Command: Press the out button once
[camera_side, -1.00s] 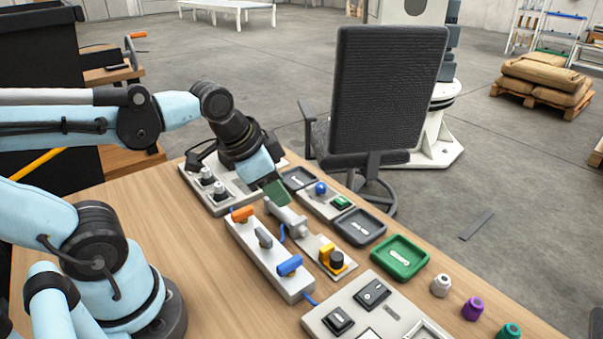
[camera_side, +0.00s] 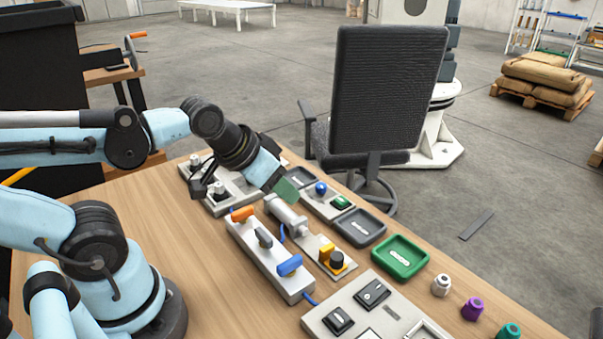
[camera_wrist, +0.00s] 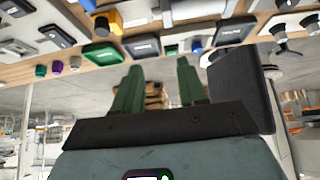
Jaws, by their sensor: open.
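No label reading "out" is legible, so I cannot tell which button it is. A small light panel (camera_side: 328,208) at the table's far edge carries a blue round button (camera_side: 320,188) and a green button (camera_side: 340,202). In the wrist view the green button (camera_wrist: 171,50) and blue button (camera_wrist: 197,46) lie beyond my fingertips. My gripper (camera_side: 285,190) has green fingers, to the left of that panel and apart from the buttons. In the wrist view my gripper (camera_wrist: 158,72) is open and empty, its two fingers spread.
A grey cylinder (camera_side: 286,216) lies close to my fingertips. A switch box (camera_side: 270,258) with orange, grey and blue levers is nearer. Black (camera_side: 361,228) and green (camera_side: 400,257) trays lie right. A light knob panel (camera_side: 222,199) sits behind my wrist. A chair (camera_side: 388,95) stands beyond.

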